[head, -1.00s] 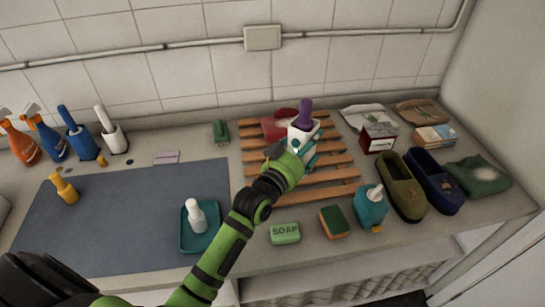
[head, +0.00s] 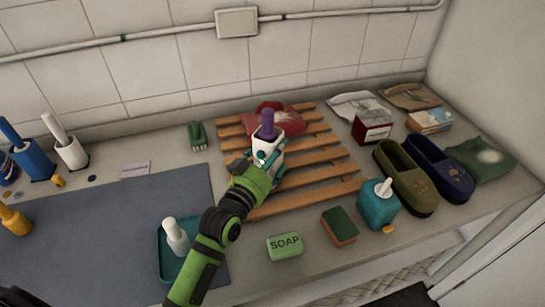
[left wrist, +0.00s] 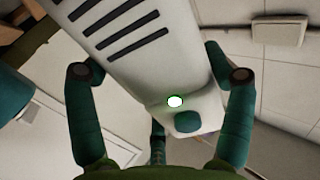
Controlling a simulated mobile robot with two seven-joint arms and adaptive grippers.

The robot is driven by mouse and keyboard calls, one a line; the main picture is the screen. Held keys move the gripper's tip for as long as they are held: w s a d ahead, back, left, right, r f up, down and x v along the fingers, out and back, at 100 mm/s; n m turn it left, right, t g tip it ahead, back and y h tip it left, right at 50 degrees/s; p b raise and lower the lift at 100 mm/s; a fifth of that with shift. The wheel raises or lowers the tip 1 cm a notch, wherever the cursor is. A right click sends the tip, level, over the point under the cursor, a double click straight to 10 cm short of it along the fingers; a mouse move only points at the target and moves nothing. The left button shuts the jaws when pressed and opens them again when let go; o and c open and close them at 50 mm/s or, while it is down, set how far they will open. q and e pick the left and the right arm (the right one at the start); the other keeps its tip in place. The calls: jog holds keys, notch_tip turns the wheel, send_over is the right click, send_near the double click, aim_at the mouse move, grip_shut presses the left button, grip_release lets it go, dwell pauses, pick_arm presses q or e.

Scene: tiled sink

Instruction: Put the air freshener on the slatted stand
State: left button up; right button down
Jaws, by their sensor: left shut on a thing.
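The air freshener (head: 268,146), white with a purple upper part, is in my left gripper (head: 265,160) over the slatted stand (head: 325,167) in the head view. It looks roughly upright there. The stand is made of wooden slats. In the left wrist view, the white body of the air freshener (left wrist: 125,28) shows dark slots, a lit green-rimmed spot and a teal button. The teal fingers of my left gripper (left wrist: 160,75) are around it. I cannot tell whether its base touches the slats, as the gripper hides it. My right gripper is not in view.
A red bag (head: 275,117) lies on the stand's back part. Soap (head: 285,246), a sponge (head: 339,226), a teal dispenser (head: 379,206) and slippers (head: 405,178) stand in front and to the right. A teal tray (head: 163,240) with a white bottle is left. The stand's right slats are bare.

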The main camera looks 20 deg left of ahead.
pick_arm(q)
jog(key=shift+s+r, duration=0.1)
jog(key=shift+s, duration=0.15)
jog(key=o, duration=1.3)
jog(key=shift+f, duration=0.2)
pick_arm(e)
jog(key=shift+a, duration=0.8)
pick_arm(q)
jog(key=shift+o, duration=0.2)
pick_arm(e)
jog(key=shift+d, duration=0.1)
pick_arm(q)
jog(key=shift+r, duration=0.3)
jog(key=s+a+b, duration=0.2)
jog(key=s, duration=0.9)
jog(key=shift+s+b, duration=0.3)
jog(key=shift+s, duration=0.05)
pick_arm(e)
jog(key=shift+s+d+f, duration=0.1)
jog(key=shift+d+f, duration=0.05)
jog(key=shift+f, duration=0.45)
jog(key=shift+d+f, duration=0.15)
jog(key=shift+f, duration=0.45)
pick_arm(q)
jog(key=shift+a, duration=0.1)
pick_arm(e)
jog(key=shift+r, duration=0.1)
